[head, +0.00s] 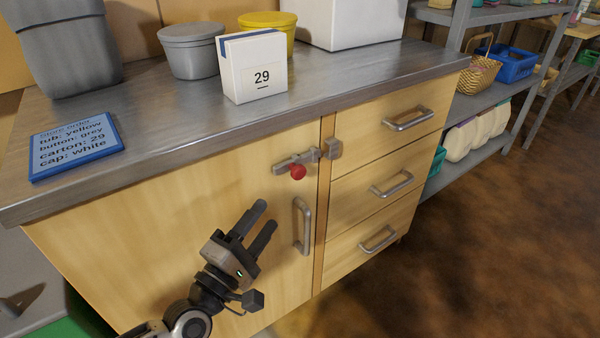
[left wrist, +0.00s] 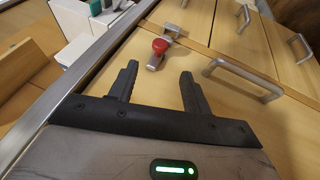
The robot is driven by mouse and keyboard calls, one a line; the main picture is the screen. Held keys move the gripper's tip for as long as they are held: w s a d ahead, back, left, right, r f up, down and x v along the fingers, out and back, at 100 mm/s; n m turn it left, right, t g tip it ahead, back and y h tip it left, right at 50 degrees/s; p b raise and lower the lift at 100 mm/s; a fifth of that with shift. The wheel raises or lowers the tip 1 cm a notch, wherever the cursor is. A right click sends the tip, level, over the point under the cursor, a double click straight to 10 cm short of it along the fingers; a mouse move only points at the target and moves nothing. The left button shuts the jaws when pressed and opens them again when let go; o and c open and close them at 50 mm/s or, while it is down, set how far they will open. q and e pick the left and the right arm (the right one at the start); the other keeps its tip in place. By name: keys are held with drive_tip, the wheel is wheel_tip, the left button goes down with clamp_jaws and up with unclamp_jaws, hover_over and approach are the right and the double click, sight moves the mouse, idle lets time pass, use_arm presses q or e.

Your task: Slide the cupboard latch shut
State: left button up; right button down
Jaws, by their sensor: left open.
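The cupboard latch (head: 283,163) is a grey metal slide bolt with a red knob (head: 298,172), near the top right corner of the cupboard door (head: 170,220). A grey keeper (head: 334,149) sits to its right, across the door's edge. I cannot tell whether the bolt's tip enters the keeper. The door looks closed. My left gripper (head: 266,215) is open and empty, below and left of the knob, in front of the door. In the left wrist view the red knob (left wrist: 160,46) shows beyond the open fingertips (left wrist: 159,71), apart from them. My right gripper is not in view.
A vertical door handle (head: 302,226) stands out close right of my left gripper. Drawers with handles (head: 407,118) are further right. The worktop (head: 150,160) overhangs above, bearing a blue sign (head: 76,147), a carton (head: 252,68) and tubs (head: 189,50).

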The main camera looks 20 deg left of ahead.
sight(294, 178)
use_arm(q)
drive_tip(key=x, duration=1.3)
